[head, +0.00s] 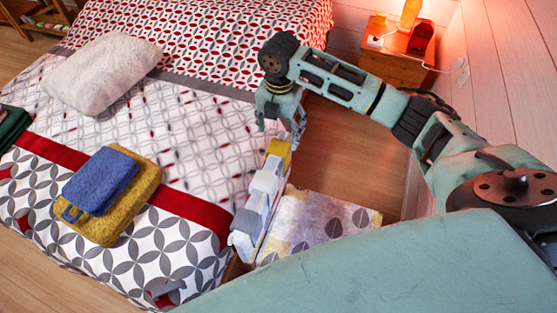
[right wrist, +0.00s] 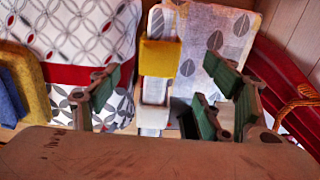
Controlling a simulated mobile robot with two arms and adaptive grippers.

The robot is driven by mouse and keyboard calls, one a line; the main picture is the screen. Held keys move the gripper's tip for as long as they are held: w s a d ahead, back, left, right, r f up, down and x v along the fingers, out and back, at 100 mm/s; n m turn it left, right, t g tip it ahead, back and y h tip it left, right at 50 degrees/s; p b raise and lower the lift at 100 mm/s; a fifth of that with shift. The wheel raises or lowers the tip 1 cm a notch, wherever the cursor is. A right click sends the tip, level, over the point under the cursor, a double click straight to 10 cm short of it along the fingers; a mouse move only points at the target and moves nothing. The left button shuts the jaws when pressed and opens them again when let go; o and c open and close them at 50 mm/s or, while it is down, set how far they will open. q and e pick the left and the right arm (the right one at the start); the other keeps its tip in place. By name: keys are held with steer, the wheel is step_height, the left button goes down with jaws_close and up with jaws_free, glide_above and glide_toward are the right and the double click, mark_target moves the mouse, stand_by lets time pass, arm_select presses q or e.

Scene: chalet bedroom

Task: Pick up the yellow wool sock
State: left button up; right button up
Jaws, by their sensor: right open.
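A small yellow block-like thing, which looks like the yellow wool sock (head: 279,150), sits at the far end of a row of white and grey folded things (head: 262,195) beside the bed edge. My right gripper (head: 281,132) is just above it, pointing down, open and empty. In the right wrist view the yellow sock (right wrist: 159,58) shows between the spread green-padded fingers (right wrist: 160,100), beyond their tips. It appears apart from them. Its underside is hidden. My left gripper is not in view.
A leaf-patterned cloth surface (head: 325,222) lies right of the row. The bed (head: 190,130) holds a blue towel (head: 100,182) on a yellow towel (head: 140,188) and a white pillow (head: 103,72). Open floor lies between.

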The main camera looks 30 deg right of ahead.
mark_target(278, 147)
step_height(278, 147, down, 2)
steer(key=shift+b, duration=0.45)
steer(key=f, duration=0.2)
steer(key=f+p, duration=0.1)
steer(key=f, duration=0.1)
steer(key=f+p, duration=0.1)
steer(key=f, duration=0.1)
steer(key=shift+s+a+f, duration=0.2)
steer(key=shift+a+f, duration=0.05)
steer(key=shift+f, duration=0.6)
steer(key=shift+c, duration=0.6)
steer(key=c, duration=1.1)
